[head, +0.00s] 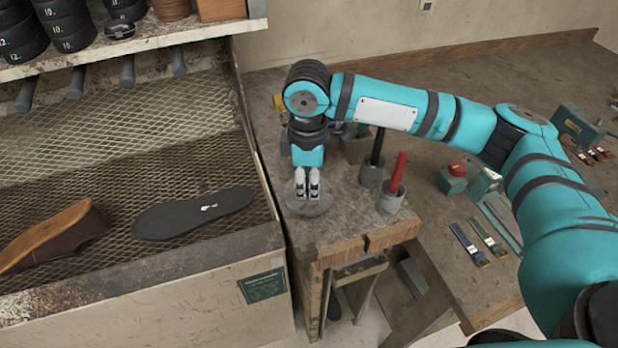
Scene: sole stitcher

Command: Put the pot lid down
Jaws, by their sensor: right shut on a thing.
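My right gripper (308,196) points down over the front left part of the wooden bench top (343,215). Its white fingers are close together, shut on the pot lid (311,210), a round grey disc. The fingers hide the lid's middle and whatever grip it has. The lid is at or just above the bench top; I cannot tell whether it touches. Just right of it stand two grey pots, one with a black handle (378,147) standing in it and one with a red handle (398,172). My left gripper is not in view.
Left of the bench is a mesh-bottomed tray (108,166) holding a black sole (193,213) and a brown shoe (58,236). A box (357,147) stands behind the lid. Another bench at right holds a red button box (454,178) and small tools.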

